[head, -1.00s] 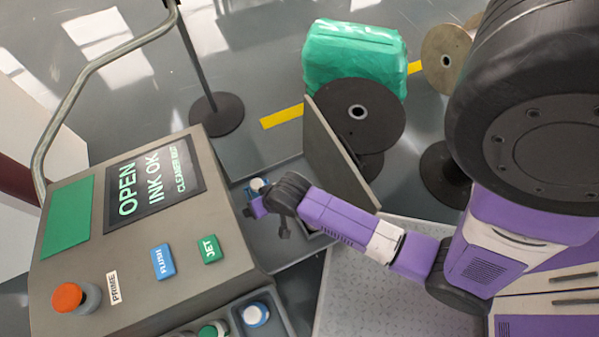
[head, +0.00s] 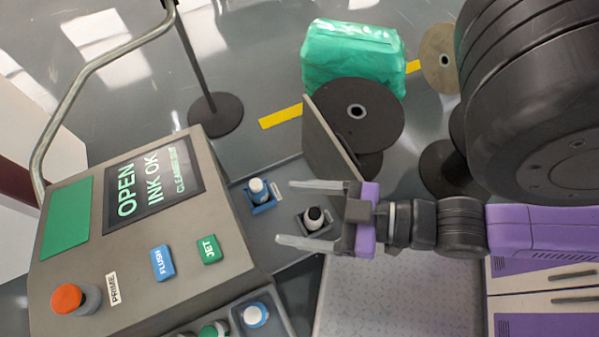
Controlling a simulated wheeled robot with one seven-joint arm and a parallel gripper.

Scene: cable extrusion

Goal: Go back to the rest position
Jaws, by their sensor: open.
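My gripper (head: 311,213) is open, with its two pale fingers spread and pointing left in the head view. My purple and black arm reaches in from the right side.
The printer console (head: 140,230) with its screen, buttons and orange knob (head: 68,298) fills the left. A grey upright panel (head: 330,140), a black reel (head: 357,112) and a green wrapped bundle (head: 352,60) stand behind. A speckled light surface (head: 380,290) lies below my gripper.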

